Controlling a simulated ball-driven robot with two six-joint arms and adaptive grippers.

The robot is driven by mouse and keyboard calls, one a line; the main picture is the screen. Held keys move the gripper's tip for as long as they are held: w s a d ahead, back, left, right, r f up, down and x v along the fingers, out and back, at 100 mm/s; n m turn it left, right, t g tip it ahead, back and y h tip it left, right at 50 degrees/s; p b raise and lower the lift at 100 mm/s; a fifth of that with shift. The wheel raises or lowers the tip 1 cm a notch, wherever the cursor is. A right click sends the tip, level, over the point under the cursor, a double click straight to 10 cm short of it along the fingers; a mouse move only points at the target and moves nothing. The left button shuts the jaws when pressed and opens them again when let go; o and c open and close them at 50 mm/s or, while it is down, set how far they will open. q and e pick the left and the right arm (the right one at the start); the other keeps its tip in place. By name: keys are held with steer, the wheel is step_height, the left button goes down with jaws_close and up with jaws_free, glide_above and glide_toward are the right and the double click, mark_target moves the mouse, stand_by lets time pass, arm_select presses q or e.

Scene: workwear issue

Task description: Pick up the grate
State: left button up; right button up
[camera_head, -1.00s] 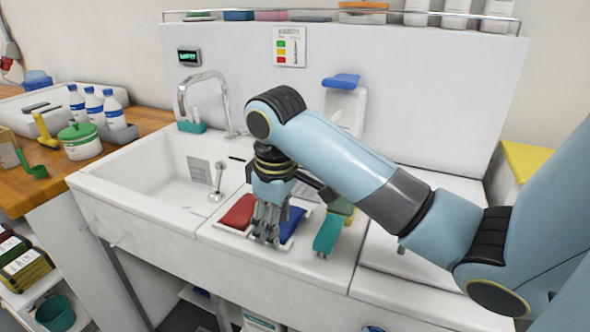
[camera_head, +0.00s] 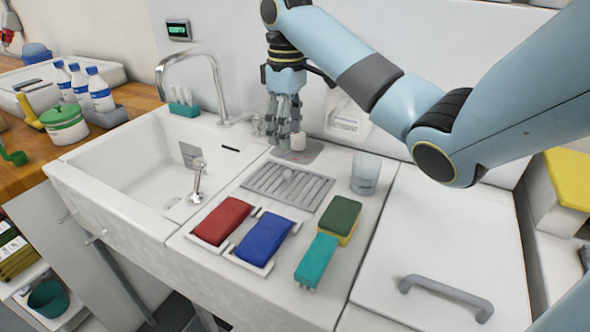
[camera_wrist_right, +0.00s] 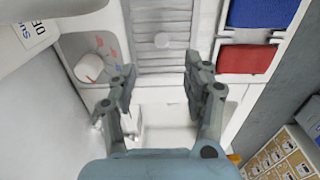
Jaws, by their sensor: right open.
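The grate (camera_head: 288,186) is a grey slatted rack with a small round knob in its middle, lying flat on the white counter right of the sink basin. It also shows in the right wrist view (camera_wrist_right: 160,22), at the top middle. My right gripper (camera_head: 284,142) points down behind the grate, near the back wall. In the right wrist view its two fingers (camera_wrist_right: 160,78) are spread with nothing between them, and the grate lies beyond the fingertips. No contact shows. My left gripper is in neither view.
A clear cup (camera_head: 365,174) is right of the grate. Red (camera_head: 222,220) and blue (camera_head: 263,239) pads and a green-yellow sponge (camera_head: 341,219) lie in front. The tap (camera_head: 193,85) rises to the left.

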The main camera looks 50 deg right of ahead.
mark_target(288, 172)
step_height(288, 172, down, 4)
steer(key=shift+a+b, duration=0.15)
steer(key=shift+b, duration=0.45)
step_height(288, 172, down, 6)
steer(key=shift+f+p, duration=0.25)
steer(key=shift+p, duration=0.05)
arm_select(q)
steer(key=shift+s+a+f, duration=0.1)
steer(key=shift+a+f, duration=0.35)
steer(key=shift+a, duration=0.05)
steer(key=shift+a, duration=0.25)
arm_select(e)
jaws_close()
